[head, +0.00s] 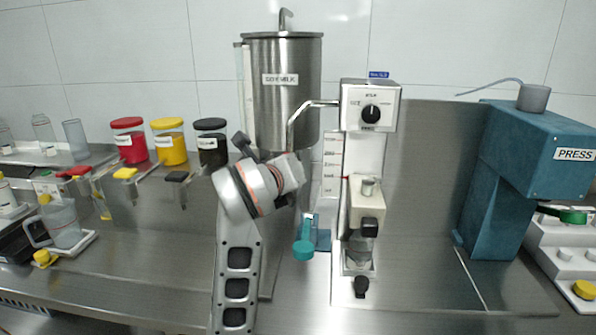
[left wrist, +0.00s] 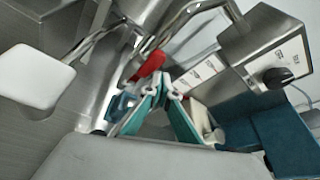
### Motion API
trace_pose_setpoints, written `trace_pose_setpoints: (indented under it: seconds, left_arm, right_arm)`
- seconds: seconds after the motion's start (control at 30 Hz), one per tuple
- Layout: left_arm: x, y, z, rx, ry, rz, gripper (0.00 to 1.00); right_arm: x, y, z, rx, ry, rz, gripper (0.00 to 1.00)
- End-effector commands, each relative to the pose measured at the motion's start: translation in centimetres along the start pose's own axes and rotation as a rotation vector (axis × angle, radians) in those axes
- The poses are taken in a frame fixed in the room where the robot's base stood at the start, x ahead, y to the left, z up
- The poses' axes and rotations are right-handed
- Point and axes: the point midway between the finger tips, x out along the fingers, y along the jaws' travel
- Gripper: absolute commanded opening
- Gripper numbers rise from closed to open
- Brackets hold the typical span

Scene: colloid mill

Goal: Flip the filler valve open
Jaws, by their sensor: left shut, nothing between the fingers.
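The steel tank (head: 283,90), with a label on its front, stands at the back centre in the head view. A red lever (left wrist: 150,63) by steel pipework shows in the left wrist view and looks like the filler valve handle; my arm hides that area in the head view. My left gripper (left wrist: 163,82) is shut and empty, its teal fingers together just beside the red lever. I cannot tell whether they touch it.
The white dispenser (head: 370,105) with a black knob and bent steel pipe stands right of the tank. A blue press (head: 530,150) is at right; lidded jars (head: 168,142) are at left. The counter front is mostly clear.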

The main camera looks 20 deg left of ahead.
Motion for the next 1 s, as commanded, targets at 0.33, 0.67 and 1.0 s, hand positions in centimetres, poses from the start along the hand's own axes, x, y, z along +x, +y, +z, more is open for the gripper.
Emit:
trace_pose_setpoints:
  seconds: [0.33, 0.67, 1.0]
  left_arm:
    - [-0.2, 0.6, 0.8, 0.001, -0.015, 0.009, 0.0]
    - [-0.2, 0.7, 1.0, 0.001, -0.02, 0.011, 0.0]
    - [0.4, -1.0, -0.3, -0.001, -0.013, 0.011, 0.0]
  right_arm:
    - [0.0, 0.3, -0.4, -0.004, 0.006, 0.003, 0.4]
    - [0.1, 0.3, -0.3, -0.005, 0.005, 0.003, 0.4]
    - [0.3, 0.1, 0.4, -0.006, -0.003, 0.0, 0.4]
